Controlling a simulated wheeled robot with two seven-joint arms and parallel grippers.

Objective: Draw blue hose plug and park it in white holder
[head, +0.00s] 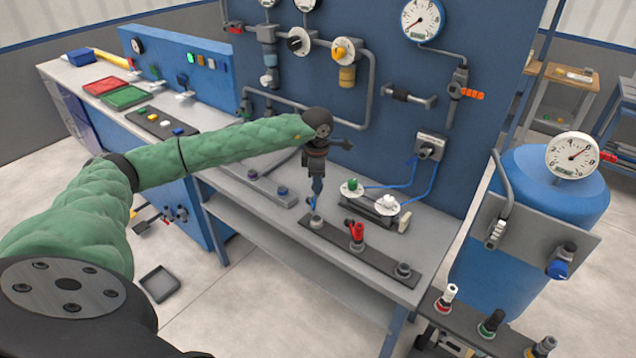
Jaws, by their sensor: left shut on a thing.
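My left gripper (316,188) points down over the left end of a dark bar (335,245) on the grey bench. It is shut on the blue plug (315,219), which is at or just above the left fitting of that bar; its fingers hide much of the plug, and I cannot tell if it is still seated. A red plug (357,232) stands in the bar's middle. Behind it, a white round fitting (387,206) and a green-topped one (352,186) sit on a grey block; I cannot tell which part is the white holder. My right gripper is out of view.
Blue hoses (412,189) run from the wall socket to the block. A blue panel (400,110) with gauges and pipes rises behind. A blue tank (525,190) stands right, and a bar of fittings (470,325) is at front right.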

